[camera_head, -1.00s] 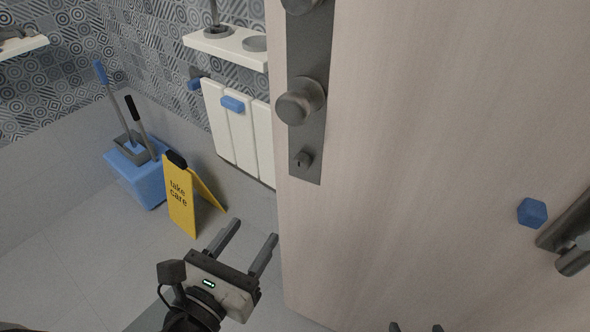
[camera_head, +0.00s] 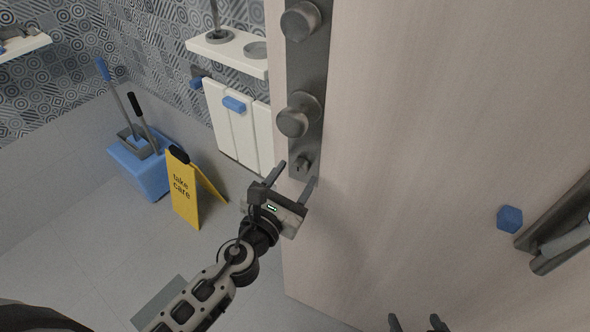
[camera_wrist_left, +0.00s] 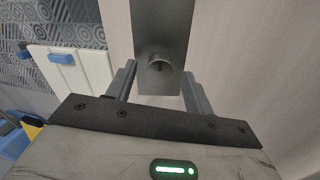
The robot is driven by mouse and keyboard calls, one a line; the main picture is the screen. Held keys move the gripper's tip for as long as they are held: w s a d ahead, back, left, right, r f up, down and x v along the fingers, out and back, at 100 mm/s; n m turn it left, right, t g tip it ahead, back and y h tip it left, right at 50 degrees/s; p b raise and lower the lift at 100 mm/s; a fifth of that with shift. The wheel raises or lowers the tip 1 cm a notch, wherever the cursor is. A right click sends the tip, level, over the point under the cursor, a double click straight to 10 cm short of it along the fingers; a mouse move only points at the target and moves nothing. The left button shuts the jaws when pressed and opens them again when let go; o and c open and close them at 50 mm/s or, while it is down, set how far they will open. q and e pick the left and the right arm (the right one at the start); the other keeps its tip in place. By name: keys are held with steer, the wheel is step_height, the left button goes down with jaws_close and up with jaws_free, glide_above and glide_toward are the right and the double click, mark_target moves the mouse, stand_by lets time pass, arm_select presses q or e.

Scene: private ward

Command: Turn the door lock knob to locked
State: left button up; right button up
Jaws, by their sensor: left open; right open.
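A dark metal lock plate (camera_head: 306,75) runs down the left edge of the pale wooden door (camera_head: 430,130). It carries a round upper knob (camera_head: 300,21), a larger round middle knob (camera_head: 293,121) and a small lock knob (camera_head: 302,165) near its bottom. My left gripper (camera_head: 295,178) is open just below the small lock knob. In the left wrist view the small knob (camera_wrist_left: 159,66) lies between the two spread fingers, with no contact visible. My right gripper (camera_head: 419,324) is open at the bottom edge, only its fingertips showing, away from the plate.
A blue hexagonal piece (camera_head: 510,218) and a metal bar handle (camera_head: 560,232) are on the door at right. A yellow sign (camera_head: 184,190) and a blue bucket (camera_head: 143,168) stand on the floor at left. A white shelf (camera_head: 228,50) is on the wall behind.

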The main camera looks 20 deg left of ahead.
arm_select(q)
steer(key=shift+w+d, duration=0.1)
steer(key=shift+w, duration=0.4)
steer(key=c, duration=1)
arm_select(e)
steer(key=shift+s+f, duration=0.1)
steer(key=shift+s, duration=0.05)
arm_select(q)
steer(key=shift+n, duration=0.3)
steer(key=shift+o, duration=0.2)
steer(key=n+b, duration=0.1)
steer(key=n, duration=0.2)
steer(key=shift+n, duration=0.4)
steer(key=n, duration=0.3)
steer(key=shift+n, duration=0.3)
steer(key=n, duration=0.3)
steer(key=shift+n+b, duration=0.3)
steer(key=shift+b, duration=0.1)
steer(key=n, duration=0.6)
arm_select(e)
steer(key=shift+a+f, duration=0.15)
steer(key=shift+f, duration=0.25)
arm_select(q)
steer(key=shift+n, duration=0.3)
